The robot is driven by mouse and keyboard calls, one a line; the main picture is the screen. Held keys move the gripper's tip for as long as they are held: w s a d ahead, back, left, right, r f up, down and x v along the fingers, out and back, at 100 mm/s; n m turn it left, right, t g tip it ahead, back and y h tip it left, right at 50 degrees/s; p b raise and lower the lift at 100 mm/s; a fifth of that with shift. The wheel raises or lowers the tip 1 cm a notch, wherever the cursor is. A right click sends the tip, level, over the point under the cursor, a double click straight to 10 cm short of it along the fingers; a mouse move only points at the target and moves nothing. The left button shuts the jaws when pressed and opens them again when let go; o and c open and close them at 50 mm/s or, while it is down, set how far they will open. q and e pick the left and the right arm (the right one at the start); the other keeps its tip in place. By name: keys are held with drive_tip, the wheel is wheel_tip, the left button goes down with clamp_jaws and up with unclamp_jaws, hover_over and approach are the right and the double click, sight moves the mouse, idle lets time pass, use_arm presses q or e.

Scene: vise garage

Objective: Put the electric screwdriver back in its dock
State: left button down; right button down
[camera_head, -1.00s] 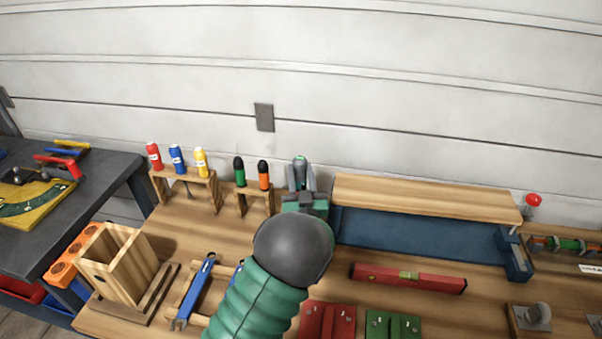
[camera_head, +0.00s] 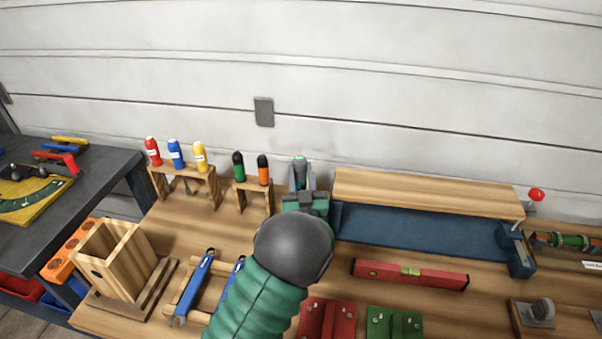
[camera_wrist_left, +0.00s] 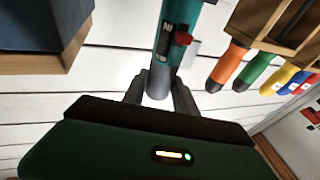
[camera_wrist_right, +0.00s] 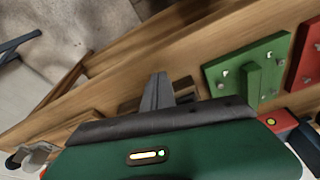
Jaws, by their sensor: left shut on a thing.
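My left gripper (camera_head: 303,184) is shut on the electric screwdriver (camera_head: 299,168), above the back of the bench near the wall. In the left wrist view the teal screwdriver (camera_wrist_left: 176,38) with its red switch runs up from between the fingers, its rounded grey end at the gripper. In the head view my left arm hides the bench below. An open-topped wooden box (camera_head: 128,246) on a wooden base stands at the left; I cannot tell whether it is the dock. My right gripper (camera_wrist_right: 156,88) shows only in the right wrist view, fingers together and empty, over the bench's front.
Wooden racks hold screwdrivers (camera_head: 174,157) left of my left gripper. A blue tool with a wooden top board (camera_head: 430,193) stands to its right. A red level (camera_head: 410,274), blue wrenches (camera_head: 194,290) and red and green plates (camera_head: 394,324) lie in front.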

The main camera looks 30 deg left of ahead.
sight(301, 162)
use_arm(q)
drive_tip(key=shift+f+b, duration=0.5)
drive_tip(key=shift+b, duration=0.05)
use_arm(e)
drive_tip(key=shift+f, duration=0.6)
use_arm(q)
drive_tip(key=c, duration=0.9)
unclamp_jaws()
drive_tip(key=shift+o, duration=0.3)
drive_tip(key=shift+f, duration=0.1)
drive_tip(key=shift+o, duration=1.3)
use_arm(e)
drive_tip(key=shift+r, duration=0.1)
use_arm(q)
drive_tip(key=shift+r+p, duration=2.35)
drive_tip(key=shift+r, duration=1.3)
use_arm(e)
drive_tip(key=shift+w+v, duration=0.25)
drive_tip(key=shift+v, duration=0.85)
drive_tip(key=shift+w+v, duration=0.25)
drive_tip(key=shift+v, duration=0.85)
